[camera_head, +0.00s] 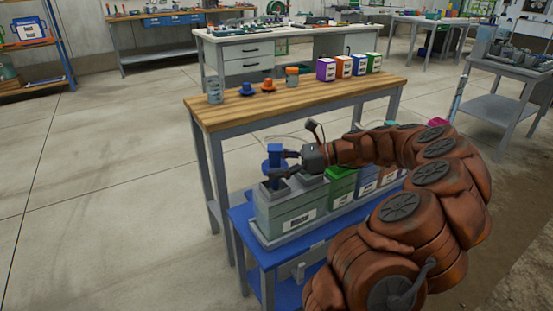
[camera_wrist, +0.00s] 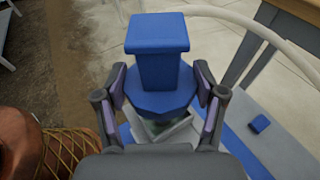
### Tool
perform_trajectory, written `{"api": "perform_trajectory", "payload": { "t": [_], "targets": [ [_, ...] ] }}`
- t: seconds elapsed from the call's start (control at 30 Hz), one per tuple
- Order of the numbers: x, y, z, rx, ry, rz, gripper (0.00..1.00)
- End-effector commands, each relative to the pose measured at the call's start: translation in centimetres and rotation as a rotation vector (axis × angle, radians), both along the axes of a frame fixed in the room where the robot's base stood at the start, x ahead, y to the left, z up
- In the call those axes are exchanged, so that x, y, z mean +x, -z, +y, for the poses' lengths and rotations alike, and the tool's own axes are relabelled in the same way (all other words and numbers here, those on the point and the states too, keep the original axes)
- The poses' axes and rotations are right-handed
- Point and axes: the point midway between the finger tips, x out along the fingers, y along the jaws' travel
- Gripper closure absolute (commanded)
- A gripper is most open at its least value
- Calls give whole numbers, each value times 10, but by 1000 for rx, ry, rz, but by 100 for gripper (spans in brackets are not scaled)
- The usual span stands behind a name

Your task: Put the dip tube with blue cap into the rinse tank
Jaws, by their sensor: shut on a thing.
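The dip tube's blue cap (camera_head: 274,158) is between the fingers of my gripper (camera_head: 288,163), above the left end of the tank row. In the wrist view, my gripper (camera_wrist: 161,88) is shut on the dip tube at the wide blue collar of its cap (camera_wrist: 158,50), with one finger on each side. A square opening (camera_wrist: 180,133) shows under the cap. The tube's lower end is hidden.
Green (camera_head: 341,185) and blue (camera_head: 365,180) tanks stand right of the grey-green one on a blue bench (camera_head: 242,222). A wooden-topped table (camera_head: 225,112) behind holds a grey canister, blue and orange caps, and several coloured boxes.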

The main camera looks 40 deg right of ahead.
Motion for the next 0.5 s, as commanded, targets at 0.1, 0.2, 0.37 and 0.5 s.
{"api": "perform_trajectory", "payload": {
  "t": [0.1, 0.2, 0.37, 0.5],
  "targets": [
    [0, 10, 0, 2, 0, 1, 74],
    [0, 18, 0, 1, 0, 0, 74],
    [0, 30, 0, 0, 0, 0, 74],
    [0, 37, 0, -1, 0, -1, 74]
  ]
}}
